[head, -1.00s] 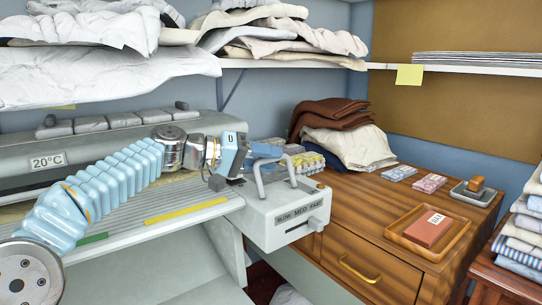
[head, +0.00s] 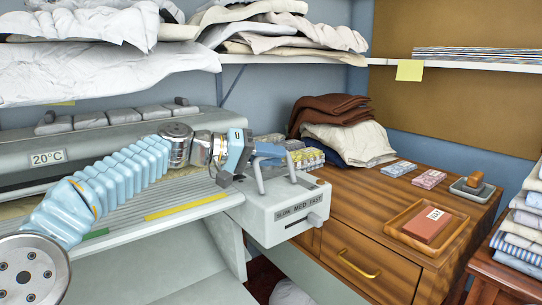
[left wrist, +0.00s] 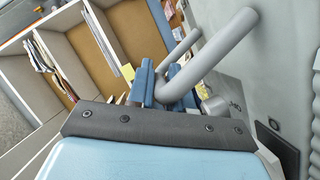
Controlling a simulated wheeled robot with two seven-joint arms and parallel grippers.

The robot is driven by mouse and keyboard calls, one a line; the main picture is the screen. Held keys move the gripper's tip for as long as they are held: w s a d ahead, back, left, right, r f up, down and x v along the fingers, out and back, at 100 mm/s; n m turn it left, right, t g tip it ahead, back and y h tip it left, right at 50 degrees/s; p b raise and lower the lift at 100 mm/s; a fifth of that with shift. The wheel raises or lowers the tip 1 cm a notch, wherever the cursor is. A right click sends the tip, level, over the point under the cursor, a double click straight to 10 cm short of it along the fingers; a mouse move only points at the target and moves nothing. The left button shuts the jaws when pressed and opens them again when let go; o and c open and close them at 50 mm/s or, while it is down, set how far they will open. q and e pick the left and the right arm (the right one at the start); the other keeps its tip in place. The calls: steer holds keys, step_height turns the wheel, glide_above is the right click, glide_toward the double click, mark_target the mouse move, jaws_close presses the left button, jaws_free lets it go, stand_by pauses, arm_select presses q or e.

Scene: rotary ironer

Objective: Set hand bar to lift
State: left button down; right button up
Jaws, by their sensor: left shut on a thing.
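The hand bar (head: 261,181) is a grey bent tube rising on two posts from the white end housing of the ironer. My left gripper (head: 270,152) comes in from the left, with its blue fingers at the top of the bar. In the left wrist view the left gripper (left wrist: 166,84) is shut on the hand bar (left wrist: 222,55), with the tube between its blue fingers. Part of the bar's top is hidden by the fingers in the head view. My right gripper is not in view.
The end housing (head: 283,228) carries a slow, med, fast slider. A wooden cabinet (head: 362,205) with a tray and small packets stands to the right. The ironer's roller cover (head: 110,148) lies behind my left arm. Shelves of folded linen (head: 110,80) hang above.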

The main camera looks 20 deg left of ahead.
arm_select(q)
steer(key=d+m+y+b, duration=0.1)
steer(key=s+d+m+b, duration=0.1)
steer(key=b, duration=0.1)
steer(key=shift+s+r+m+t+y, duration=0.15)
steer(key=shift+s+m+t+y, duration=0.15)
steer(key=shift+m+y, duration=0.1)
steer(key=shift+s+d+m+t+y+b, duration=0.3)
steer(key=shift+s+d+m+y+b, duration=0.2)
steer(key=shift+d+m+b, duration=0.25)
steer(key=shift+s+d+f+m+t+y+b, duration=0.2)
steer(key=shift+s+d+m+t+y+b, duration=0.25)
steer(key=shift+m, duration=0.5)
steer(key=c, duration=1.1)
jaws_free()
